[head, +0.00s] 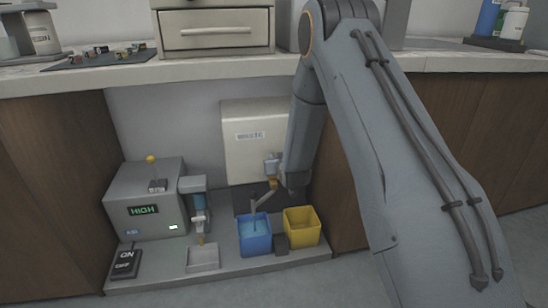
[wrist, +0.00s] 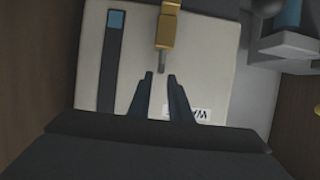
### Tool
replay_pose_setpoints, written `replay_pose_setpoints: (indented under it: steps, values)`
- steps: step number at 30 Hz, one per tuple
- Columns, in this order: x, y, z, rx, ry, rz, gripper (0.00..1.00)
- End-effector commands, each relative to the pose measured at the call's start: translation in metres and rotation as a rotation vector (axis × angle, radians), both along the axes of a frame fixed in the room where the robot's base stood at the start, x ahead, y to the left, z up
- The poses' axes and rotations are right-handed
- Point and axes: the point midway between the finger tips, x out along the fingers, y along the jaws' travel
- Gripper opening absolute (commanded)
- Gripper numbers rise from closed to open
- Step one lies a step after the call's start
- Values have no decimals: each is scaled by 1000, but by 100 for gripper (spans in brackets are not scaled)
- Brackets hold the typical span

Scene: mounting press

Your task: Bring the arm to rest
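My arm reaches down from the upper right in the head view, its lower end in front of the right part of the cream waste panel (head: 243,110). The fingers cannot be made out clearly there. In the wrist view, my gripper (wrist: 160,78) shows two dark fingers apart with nothing between them. The cream panel (wrist: 205,65) lies beyond them with its label upside down. A brass nozzle (wrist: 165,30) stands just past the fingertips; I cannot tell how far away it is in depth.
A blue bin (head: 255,237) and a yellow bin (head: 302,225) stand on the low shelf below my arm. A grey press unit (head: 145,205) with a "HIGH" display and an on/off switch (head: 125,262) are at left. The counter (head: 80,78) runs above, carrying a drawer unit (head: 213,30).

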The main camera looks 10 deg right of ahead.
Motion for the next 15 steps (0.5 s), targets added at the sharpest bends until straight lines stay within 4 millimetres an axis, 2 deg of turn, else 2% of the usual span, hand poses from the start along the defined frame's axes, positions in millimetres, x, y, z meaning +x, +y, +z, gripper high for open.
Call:
replay_pose_setpoints:
  steps: [4,12,15]
  values:
    - [-7,0,3,0,0,0,18]
    - [-7,0,3,0,0,0,18]
    - [-9,6,8,0,10,6,18]
